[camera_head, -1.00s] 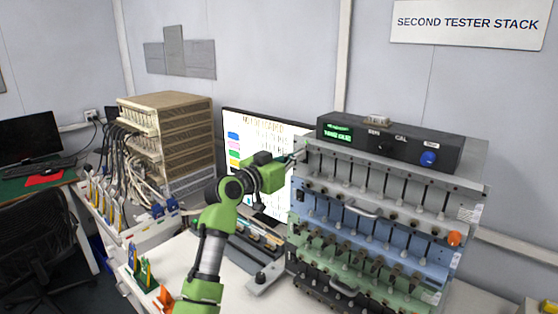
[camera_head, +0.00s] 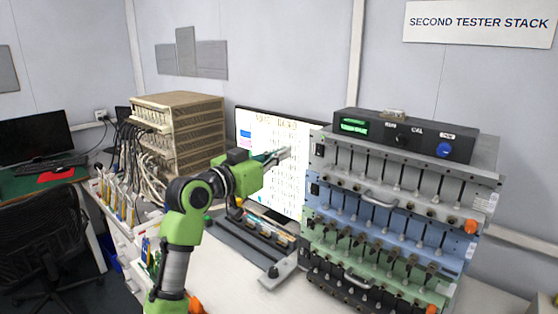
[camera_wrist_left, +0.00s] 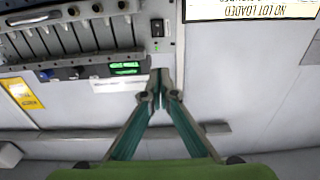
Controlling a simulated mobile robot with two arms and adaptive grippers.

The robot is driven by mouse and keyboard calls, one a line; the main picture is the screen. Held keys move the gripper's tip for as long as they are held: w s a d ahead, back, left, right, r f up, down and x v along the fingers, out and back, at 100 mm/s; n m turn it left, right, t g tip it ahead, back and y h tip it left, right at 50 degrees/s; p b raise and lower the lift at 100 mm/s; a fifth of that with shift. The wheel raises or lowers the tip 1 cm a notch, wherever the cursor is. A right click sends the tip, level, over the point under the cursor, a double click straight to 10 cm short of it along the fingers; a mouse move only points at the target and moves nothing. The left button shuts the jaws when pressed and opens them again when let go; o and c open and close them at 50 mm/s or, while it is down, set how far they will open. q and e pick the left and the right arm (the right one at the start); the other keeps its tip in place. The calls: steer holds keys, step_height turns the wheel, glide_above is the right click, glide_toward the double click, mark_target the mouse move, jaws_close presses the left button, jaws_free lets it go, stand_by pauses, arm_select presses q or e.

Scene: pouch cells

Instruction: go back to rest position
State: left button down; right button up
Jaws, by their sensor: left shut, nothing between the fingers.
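My left gripper (camera_head: 277,156) is shut and empty. In the head view it is in front of the monitor (camera_head: 268,190), a little left of the tester stack (camera_head: 400,205), and apart from the stack. In the left wrist view the two green fingers of the gripper (camera_wrist_left: 160,82) meet at their tips. The tester stack (camera_wrist_left: 75,42) shows at the upper left there, upside down. My right gripper is not in view.
A black control box (camera_head: 404,136) with a blue knob sits on top of the stack. A beige rack (camera_head: 180,130) with many cables stands at the left. A dark tray (camera_head: 250,240) lies on the white bench below the monitor. A black chair (camera_head: 45,235) is at the far left.

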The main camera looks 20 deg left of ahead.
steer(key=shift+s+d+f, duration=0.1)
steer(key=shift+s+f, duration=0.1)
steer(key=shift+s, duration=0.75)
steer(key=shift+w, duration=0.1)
